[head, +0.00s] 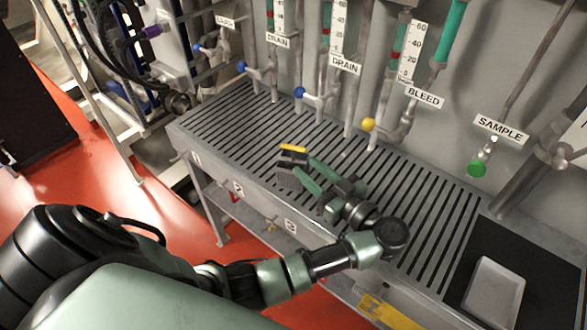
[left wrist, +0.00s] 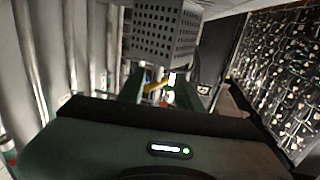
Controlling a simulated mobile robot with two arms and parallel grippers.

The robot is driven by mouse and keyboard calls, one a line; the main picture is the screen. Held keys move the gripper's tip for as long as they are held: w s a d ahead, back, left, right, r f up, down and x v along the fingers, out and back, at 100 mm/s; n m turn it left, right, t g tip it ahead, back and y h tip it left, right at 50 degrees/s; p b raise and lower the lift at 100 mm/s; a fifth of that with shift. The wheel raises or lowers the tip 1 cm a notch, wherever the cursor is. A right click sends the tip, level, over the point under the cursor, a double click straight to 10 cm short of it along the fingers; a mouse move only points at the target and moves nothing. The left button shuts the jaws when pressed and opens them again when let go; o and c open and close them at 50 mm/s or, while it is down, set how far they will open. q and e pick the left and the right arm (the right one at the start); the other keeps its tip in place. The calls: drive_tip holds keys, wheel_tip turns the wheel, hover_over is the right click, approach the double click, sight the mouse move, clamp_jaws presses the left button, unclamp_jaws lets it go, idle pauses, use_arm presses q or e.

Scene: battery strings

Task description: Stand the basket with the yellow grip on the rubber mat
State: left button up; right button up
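The fingers look apart, with no clear contact on the grip. The black rubber mat (head: 540,265) lies at the bench's right end. My right gripper is not in view.
A white tray (head: 493,290) sits on the front part of the mat; the mat behind it is bare. Pipes with blue and yellow valve knobs (head: 368,125) and a green-tipped sample tap (head: 477,169) line the back wall. The slats between basket and mat are clear except for my arm.

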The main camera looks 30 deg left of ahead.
sight(294, 157)
use_arm(q)
drive_tip(key=p+x, duration=0.1)
drive_tip(key=x, duration=0.5)
drive_tip(key=shift+a, duration=0.25)
clamp_jaws()
idle(1.2)
